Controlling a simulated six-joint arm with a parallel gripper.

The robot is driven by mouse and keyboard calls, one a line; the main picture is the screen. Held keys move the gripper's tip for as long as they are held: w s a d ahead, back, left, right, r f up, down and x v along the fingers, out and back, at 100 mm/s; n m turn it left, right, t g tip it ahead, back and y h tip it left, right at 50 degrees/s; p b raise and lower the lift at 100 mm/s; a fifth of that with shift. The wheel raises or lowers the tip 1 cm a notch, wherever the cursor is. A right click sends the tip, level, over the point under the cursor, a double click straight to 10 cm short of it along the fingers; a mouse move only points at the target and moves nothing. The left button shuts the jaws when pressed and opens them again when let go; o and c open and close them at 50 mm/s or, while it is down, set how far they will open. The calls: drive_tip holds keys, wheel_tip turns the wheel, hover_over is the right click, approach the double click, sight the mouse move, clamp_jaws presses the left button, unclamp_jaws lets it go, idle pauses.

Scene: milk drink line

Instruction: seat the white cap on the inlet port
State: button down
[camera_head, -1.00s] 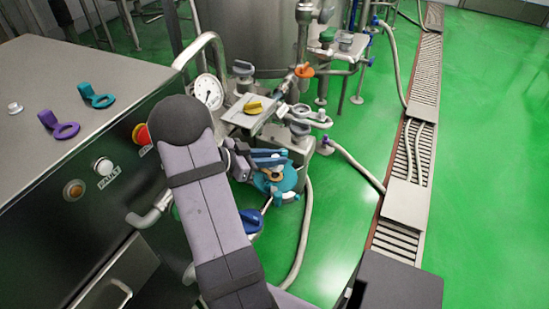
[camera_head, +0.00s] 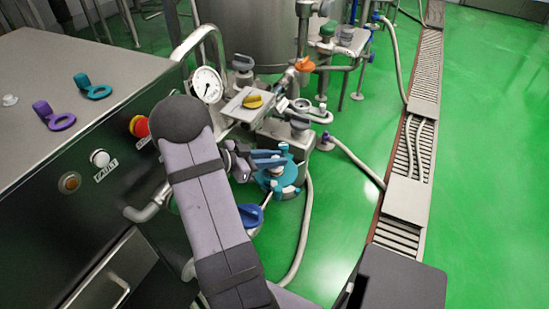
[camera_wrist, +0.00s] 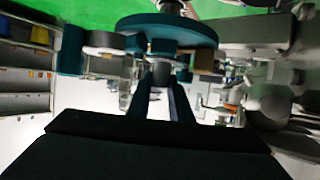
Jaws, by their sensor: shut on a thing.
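My gripper (camera_head: 284,159) is shut on part of a teal clamp-like fitting (camera_head: 268,184) low beside the pipework. In the wrist view, my fingers (camera_wrist: 160,78) close on a dark, narrow piece just under a wide teal disc (camera_wrist: 167,28). The exact part between the fingertips is hard to make out. A small whitish cap-like piece (camera_head: 9,100) lies at the left edge of the cabinet top, apart from my gripper; it may be the white cap. I cannot tell which opening is the inlet port; the teal fitting and my fingers cover part of that area.
A purple ringed piece (camera_head: 53,116) and a teal ringed piece (camera_head: 92,87) lie on the steel cabinet (camera_head: 125,70). Open green floor lies right.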

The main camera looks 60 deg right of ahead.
drive_tip(key=shift+f, duration=0.45)
drive_tip(key=c, duration=1.5)
unclamp_jaws()
drive_tip(key=shift+c, duration=0.2)
drive_tip(key=v, duration=0.7)
drive_tip(key=shift+a, duration=0.15)
